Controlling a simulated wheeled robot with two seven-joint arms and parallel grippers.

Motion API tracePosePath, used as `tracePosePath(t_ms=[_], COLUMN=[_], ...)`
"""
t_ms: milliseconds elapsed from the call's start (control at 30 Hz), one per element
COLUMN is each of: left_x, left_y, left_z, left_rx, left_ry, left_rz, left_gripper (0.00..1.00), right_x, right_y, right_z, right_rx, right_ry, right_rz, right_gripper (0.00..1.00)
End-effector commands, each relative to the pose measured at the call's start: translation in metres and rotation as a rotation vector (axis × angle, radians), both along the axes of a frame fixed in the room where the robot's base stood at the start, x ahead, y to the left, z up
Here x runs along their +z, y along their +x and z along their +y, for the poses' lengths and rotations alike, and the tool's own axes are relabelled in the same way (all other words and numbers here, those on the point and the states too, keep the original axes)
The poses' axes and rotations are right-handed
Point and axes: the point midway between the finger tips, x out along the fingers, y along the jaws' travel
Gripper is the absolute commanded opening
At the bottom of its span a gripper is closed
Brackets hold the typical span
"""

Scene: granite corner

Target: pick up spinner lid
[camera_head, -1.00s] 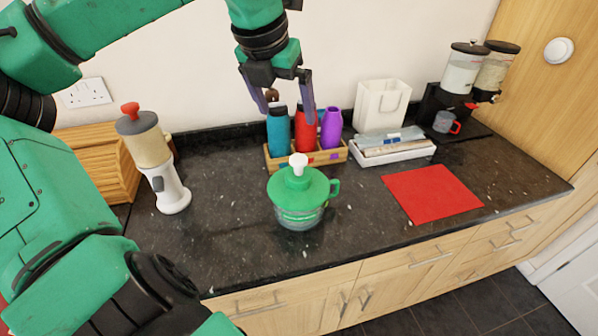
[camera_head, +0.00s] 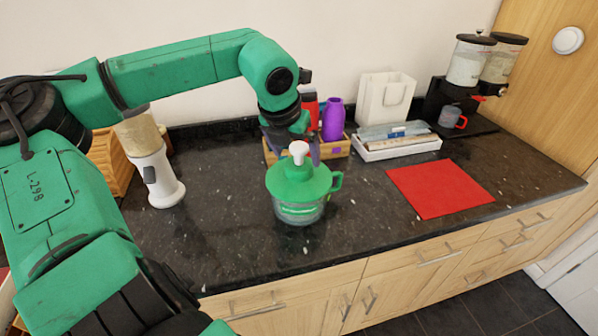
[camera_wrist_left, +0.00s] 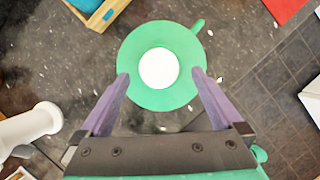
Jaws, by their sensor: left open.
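The spinner lid (camera_head: 297,184) is green with a white knob (camera_head: 299,152) on top. It sits on a clear bowl (camera_head: 300,213) with a green handle on the worktop. In the left wrist view the lid (camera_wrist_left: 133,65) shows from above as a green disc, with the white knob (camera_wrist_left: 158,68) in its middle. My left gripper (camera_head: 294,157) is open and empty, close behind the knob in the head view. In the wrist view its purple fingers (camera_wrist_left: 161,76) reach over the lid's near part, one to each side of the knob, not touching it. My right gripper is not in view.
A wooden caddy (camera_head: 337,148) with bottles stands behind the bowl. A white blender-like appliance (camera_head: 158,181) stands at left. A red mat (camera_head: 440,190) lies at right, with a white tray (camera_head: 400,150) behind it.

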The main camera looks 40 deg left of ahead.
Motion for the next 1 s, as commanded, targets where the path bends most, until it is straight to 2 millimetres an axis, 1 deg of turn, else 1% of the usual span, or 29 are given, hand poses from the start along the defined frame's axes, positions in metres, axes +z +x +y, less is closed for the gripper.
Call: tracePosePath(t_ms=[33,167,200,300,500,533,567,600,667,700,733,767,800,1000], left_x=[-0.004,-0.023,-0.032,-0.043,-0.046,-0.046,-0.046,-0.046,-0.046,-0.045,-0.045,-0.045,-0.045,-0.044], left_y=[0.002,0.011,0.014,0.018,0.02,0.02,0.02,0.02,0.02,0.02,0.02,0.02,0.02,0.02], left_z=[0.001,0.003,0.004,0.005,0.005,0.005,0.005,0.005,0.005,0.005,0.005,0.005,0.005,0.005], left_rx=[-0.001,-0.001,0.0,0.0,-0.001,-0.001,-0.001,-0.001,-0.001,-0.001,-0.001,-0.001,-0.001,0.0], left_ry=[0.0,-0.001,0.0,0.001,0.001,0.001,0.001,0.001,0.001,0.001,0.001,0.001,0.001,0.001], left_rz=[0.006,0.008,0.006,0.004,0.0,0.0,0.0,0.0,0.0,0.0,0.0,-0.001,-0.001,-0.001], left_gripper=[1.0,1.0,1.0,1.0,1.0,0.96,0.85,0.69,0.46,0.31,0.2,0.14,0.03,0.03], right_x=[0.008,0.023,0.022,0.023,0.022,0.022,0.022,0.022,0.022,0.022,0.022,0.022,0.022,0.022], right_y=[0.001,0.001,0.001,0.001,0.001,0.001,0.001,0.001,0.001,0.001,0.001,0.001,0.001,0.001], right_z=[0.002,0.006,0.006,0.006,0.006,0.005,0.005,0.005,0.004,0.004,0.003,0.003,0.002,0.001], right_rx=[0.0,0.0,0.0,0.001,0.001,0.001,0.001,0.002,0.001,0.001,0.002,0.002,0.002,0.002], right_ry=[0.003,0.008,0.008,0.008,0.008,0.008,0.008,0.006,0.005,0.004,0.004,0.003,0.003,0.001], right_rz=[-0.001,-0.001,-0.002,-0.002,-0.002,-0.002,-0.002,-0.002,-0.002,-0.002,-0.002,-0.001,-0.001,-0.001], right_gripper=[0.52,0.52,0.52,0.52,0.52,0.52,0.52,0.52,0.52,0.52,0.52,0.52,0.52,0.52])
